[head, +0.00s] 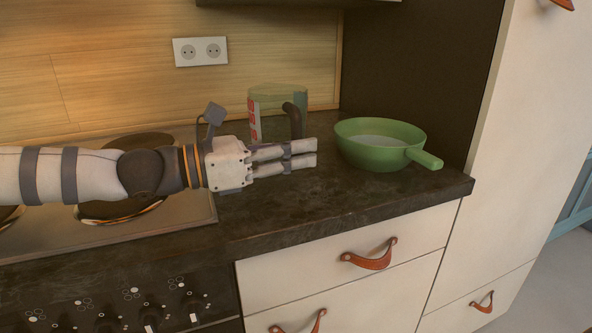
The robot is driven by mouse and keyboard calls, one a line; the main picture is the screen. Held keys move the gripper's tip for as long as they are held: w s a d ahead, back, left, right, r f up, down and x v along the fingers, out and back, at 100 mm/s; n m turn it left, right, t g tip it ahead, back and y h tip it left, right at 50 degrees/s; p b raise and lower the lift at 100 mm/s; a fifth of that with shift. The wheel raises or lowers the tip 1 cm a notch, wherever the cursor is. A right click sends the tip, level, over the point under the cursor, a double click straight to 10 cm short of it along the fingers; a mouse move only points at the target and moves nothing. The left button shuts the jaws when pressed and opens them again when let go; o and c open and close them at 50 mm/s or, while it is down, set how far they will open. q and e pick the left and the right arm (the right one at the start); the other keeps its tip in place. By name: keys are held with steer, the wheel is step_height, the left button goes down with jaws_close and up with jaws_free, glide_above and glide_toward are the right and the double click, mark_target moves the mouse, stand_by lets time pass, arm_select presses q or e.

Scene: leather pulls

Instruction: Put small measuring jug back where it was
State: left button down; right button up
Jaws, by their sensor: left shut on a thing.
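The small measuring jug (265,105) is see-through and greenish, with red markings on its left side and a dark handle (295,117) facing right and toward me. It is upright at the back of the dark counter, near the wooden wall. My left gripper (307,153) reaches in from the left and is shut on the jug at its handle. The fingers hide the lower handle and the jug's bottom, so I cannot tell whether the jug touches the counter. My right gripper is out of view.
A green pan (380,136) stands on the counter just right of the jug, its handle pointing right and forward. A stove (165,228) lies left, under my left arm. The counter's front (310,203) is clear. A tall cabinet (515,130) bounds the right. A socket (200,51) is on the wall.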

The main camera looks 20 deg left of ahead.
arm_select(q)
steer(key=shift+f+b, duration=0.45)
steer(key=shift+f, duration=1.35)
steer(key=c, duration=1.6)
jaws_free()
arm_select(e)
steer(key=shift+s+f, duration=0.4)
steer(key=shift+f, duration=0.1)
arm_select(q)
steer(key=shift+r, duration=0.4)
steer(key=p+v, duration=0.2)
steer(key=v, duration=0.3)
steer(key=p+v, duration=0.2)
steer(key=v, duration=0.4)
steer(key=shift+a+r, duration=0.1)
steer(key=shift+r, duration=0.1)
steer(key=shift+s+a+f, duration=0.3)
steer(key=shift+f, duration=0.1)
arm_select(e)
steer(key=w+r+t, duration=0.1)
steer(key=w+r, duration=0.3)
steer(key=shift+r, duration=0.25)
